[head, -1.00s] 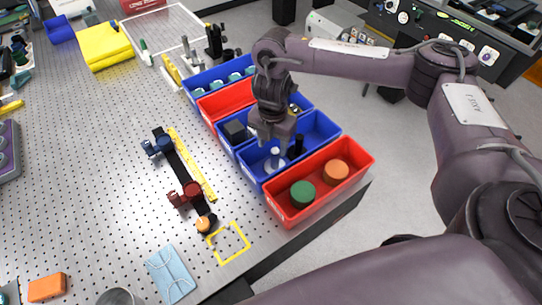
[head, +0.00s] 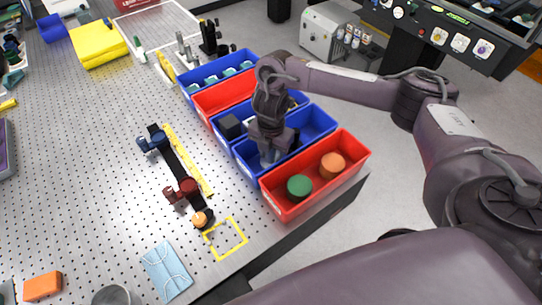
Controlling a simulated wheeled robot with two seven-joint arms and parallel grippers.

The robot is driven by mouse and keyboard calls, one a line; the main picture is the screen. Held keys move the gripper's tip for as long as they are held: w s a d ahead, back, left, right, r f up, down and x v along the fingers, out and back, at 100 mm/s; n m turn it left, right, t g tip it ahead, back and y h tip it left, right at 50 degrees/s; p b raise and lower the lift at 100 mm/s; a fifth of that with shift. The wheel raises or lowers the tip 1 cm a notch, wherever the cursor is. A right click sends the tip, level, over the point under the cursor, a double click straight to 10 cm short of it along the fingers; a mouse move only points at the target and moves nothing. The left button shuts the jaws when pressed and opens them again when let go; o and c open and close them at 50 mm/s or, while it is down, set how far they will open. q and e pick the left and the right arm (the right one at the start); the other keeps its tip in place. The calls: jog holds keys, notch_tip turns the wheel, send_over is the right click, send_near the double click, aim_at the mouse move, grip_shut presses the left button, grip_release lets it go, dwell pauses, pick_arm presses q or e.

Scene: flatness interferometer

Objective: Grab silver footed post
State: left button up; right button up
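My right gripper (head: 268,153) points down into a blue bin (head: 317,137), the one just behind the front red bin. Its fingers are at the silver footed post, which they and the wrist now almost wholly cover. I cannot tell whether the fingers touch the post or have closed on it. My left gripper is not in view.
More bins run back along the table edge. A black rail with blue and dark red mounts (head: 181,190) stands left of them on the perforated table (head: 85,170).

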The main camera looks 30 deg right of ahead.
grip_shut()
jog(key=shift+r, duration=0.2)
